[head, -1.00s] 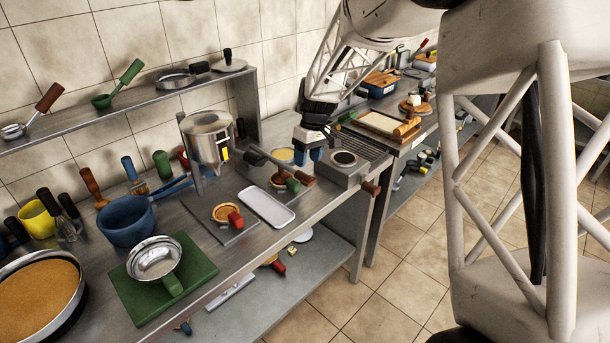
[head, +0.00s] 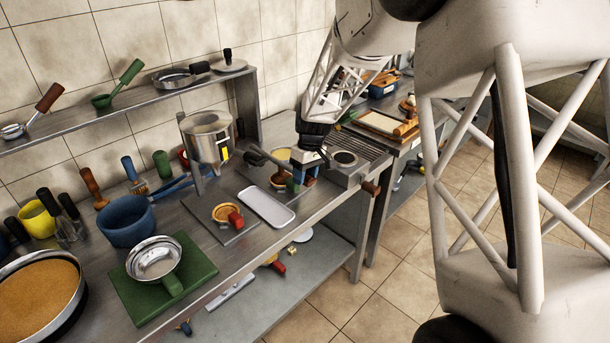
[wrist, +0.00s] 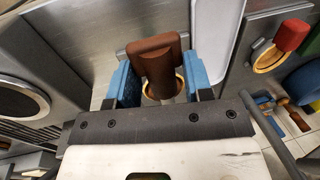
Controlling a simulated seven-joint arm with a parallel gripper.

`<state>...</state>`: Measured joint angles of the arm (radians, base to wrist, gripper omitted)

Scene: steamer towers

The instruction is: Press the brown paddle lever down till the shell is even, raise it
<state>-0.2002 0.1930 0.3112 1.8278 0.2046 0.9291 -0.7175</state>
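The fingers are well apart, and small gaps seem to show beside the stem; contact cannot be told. A golden ring (wrist: 169,90), perhaps the shell's rim, shows partly under the lever. In the head view my gripper (head: 305,176) is low at the bench's front and hides most of the lever. A round pale-yellow-filled cup (head: 281,154) stands behind it. Whether the shell is even cannot be told.
A steel block with a round dark opening (head: 344,159) stands just right of my gripper. A steel pot on a stand (head: 207,137) rises behind. The floor in front is clear.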

